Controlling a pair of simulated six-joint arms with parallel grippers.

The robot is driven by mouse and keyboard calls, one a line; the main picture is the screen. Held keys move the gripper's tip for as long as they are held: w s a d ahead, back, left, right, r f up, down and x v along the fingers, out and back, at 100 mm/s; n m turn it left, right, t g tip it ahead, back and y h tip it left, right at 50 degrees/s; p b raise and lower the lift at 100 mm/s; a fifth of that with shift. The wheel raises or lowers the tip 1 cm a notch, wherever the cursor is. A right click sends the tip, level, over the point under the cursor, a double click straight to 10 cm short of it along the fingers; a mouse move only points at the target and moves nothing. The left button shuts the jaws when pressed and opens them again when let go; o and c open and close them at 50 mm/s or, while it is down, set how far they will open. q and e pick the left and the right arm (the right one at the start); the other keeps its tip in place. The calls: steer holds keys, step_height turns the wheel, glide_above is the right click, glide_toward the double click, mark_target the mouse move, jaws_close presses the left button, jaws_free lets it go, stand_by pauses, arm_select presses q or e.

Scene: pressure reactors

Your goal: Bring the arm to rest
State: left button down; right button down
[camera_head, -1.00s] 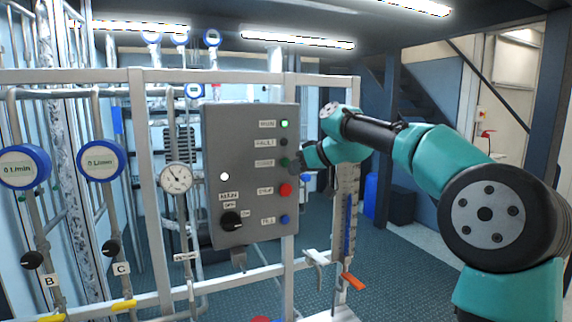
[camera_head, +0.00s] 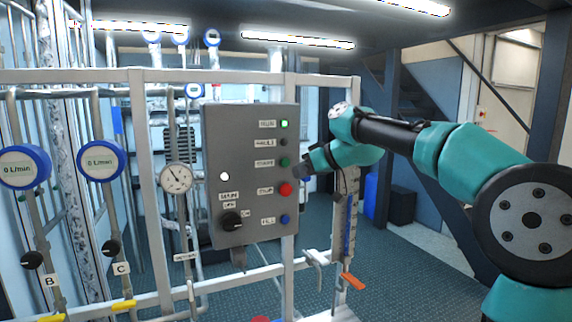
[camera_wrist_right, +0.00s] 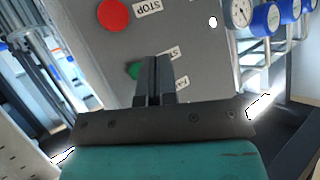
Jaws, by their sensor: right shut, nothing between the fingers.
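My right arm comes in from the right in the head view. Its right gripper (camera_head: 302,171) is beside the right edge of the grey control panel (camera_head: 222,150), near the green start button (camera_head: 284,162) and the red stop button (camera_head: 285,189). In the right wrist view the gripper (camera_wrist_right: 154,68) has its two fingers together, with nothing between them. The fingers point at the panel and partly cover the green button (camera_wrist_right: 132,71). The stop button (camera_wrist_right: 113,14) is at the top left there. My left gripper is in neither view.
The panel hangs on a metal frame (camera_head: 250,78) with pipes, dials and a gauge (camera_head: 176,178) at left. A black knob (camera_head: 231,221) sits low on the panel. An orange-handled valve (camera_head: 352,281) sticks out below the arm. Open floor (camera_head: 420,270) lies at right.

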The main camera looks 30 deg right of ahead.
steer(key=w+a+f+m+g+h, duration=0.1)
steer(key=w+a+f, duration=0.15)
steer(key=f, duration=0.95)
steer(key=w+a+f+m+g+h, duration=0.15)
steer(key=w+f, duration=0.25)
steer(key=f, duration=0.7)
steer(key=s+a+f+m+g, duration=0.1)
steer(key=a+f, duration=0.1)
steer(key=f, duration=0.7)
steer(key=s+a+f+g, duration=0.2)
steer(key=a+f, duration=0.1)
steer(key=f, duration=0.7)
steer(key=s+a+f+g, duration=0.2)
steer(key=s+a+f, duration=0.3)
steer(key=s+f, duration=0.8)
steer(key=s+a+f+m+g, duration=0.1)
steer(key=s+a+f, duration=0.5)
steer(key=s+f, duration=0.7)
steer(key=shift+f+g, duration=0.45)
steer(key=shift+g, duration=0.3)
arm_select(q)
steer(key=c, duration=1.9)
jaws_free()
arm_select(e)
steer(key=shift+w, duration=0.1)
